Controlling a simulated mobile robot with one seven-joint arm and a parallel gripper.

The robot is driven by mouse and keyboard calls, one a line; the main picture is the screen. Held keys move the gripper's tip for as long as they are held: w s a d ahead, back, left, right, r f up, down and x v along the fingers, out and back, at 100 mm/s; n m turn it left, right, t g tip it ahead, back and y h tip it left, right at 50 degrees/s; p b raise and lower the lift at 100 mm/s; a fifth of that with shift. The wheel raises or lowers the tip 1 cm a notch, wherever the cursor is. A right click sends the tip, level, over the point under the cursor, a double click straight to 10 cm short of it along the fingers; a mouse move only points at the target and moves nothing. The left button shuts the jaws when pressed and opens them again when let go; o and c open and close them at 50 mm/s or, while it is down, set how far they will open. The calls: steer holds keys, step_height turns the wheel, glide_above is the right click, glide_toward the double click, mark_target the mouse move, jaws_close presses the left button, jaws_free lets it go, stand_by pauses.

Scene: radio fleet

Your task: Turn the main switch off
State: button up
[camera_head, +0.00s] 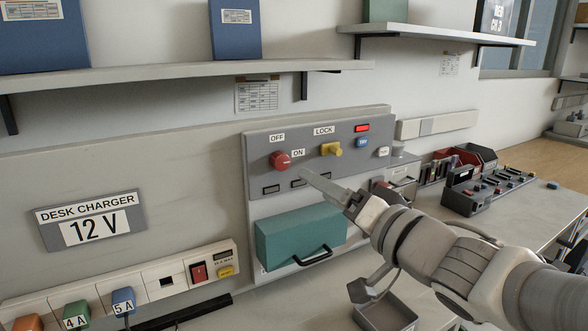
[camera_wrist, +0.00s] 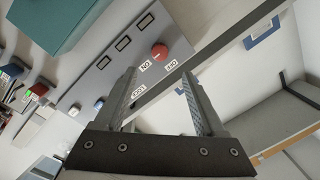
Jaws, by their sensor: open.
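A round red knob (camera_head: 280,160) sits on the grey control panel (camera_head: 258,140), with an OFF label (camera_head: 277,137) above it and an ON label (camera_head: 298,153) to its right. A small pale mark on the knob seems to lie on its ON side. The red knob also shows in the wrist view (camera_wrist: 160,52), beyond the fingertips. My gripper (camera_head: 312,180) is in front of the panel, just right of and below the knob, apart from it. In the wrist view my gripper (camera_wrist: 159,76) is open, with nothing between the fingers.
A yellow knob (camera_head: 331,148) under a LOCK label and a lit red indicator (camera_head: 362,128) are on the same panel. A teal box (camera_head: 290,240) with a black handle is below. A shelf (camera_head: 190,75) runs above. A charger strip (camera_head: 140,285) is at lower left.

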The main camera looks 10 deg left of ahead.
mark_target(282, 164)
steer(key=b+x, duration=0.2)
steer(key=x, duration=0.8)
steer(key=shift+w+a, duration=0.2)
steer(key=shift+a, duration=0.05)
jaws_close()
